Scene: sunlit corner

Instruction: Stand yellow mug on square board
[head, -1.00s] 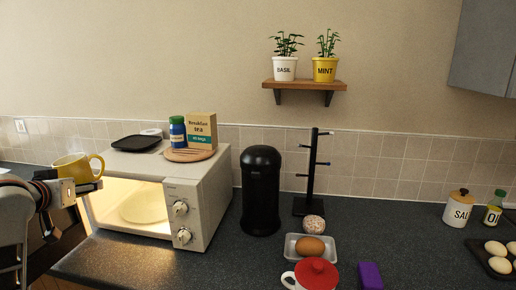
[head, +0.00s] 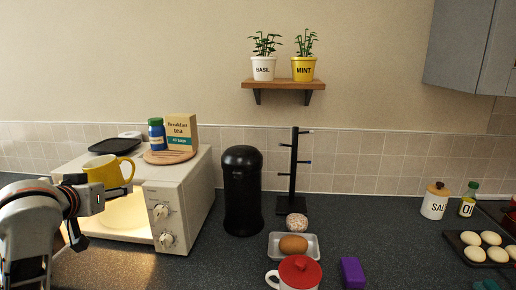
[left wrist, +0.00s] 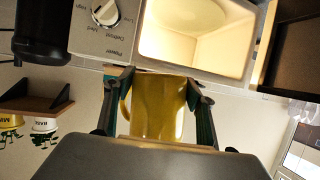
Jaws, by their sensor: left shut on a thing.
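The yellow mug (head: 105,172) is upright in my left gripper (head: 95,189), in front of the microwave's left part. In the left wrist view the mug (left wrist: 155,108) sits between the two fingers of the left gripper (left wrist: 157,80), which is shut on it. A flat black squarish piece (head: 114,146) lies on the microwave top behind the mug; I cannot tell whether it is the square board. A wooden board (head: 158,157) that looks round lies under the tea box. My right gripper is not in view.
The lit microwave (head: 188,196) is open. The tea box (head: 182,134) and blue jar (head: 157,133) stand on its top.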

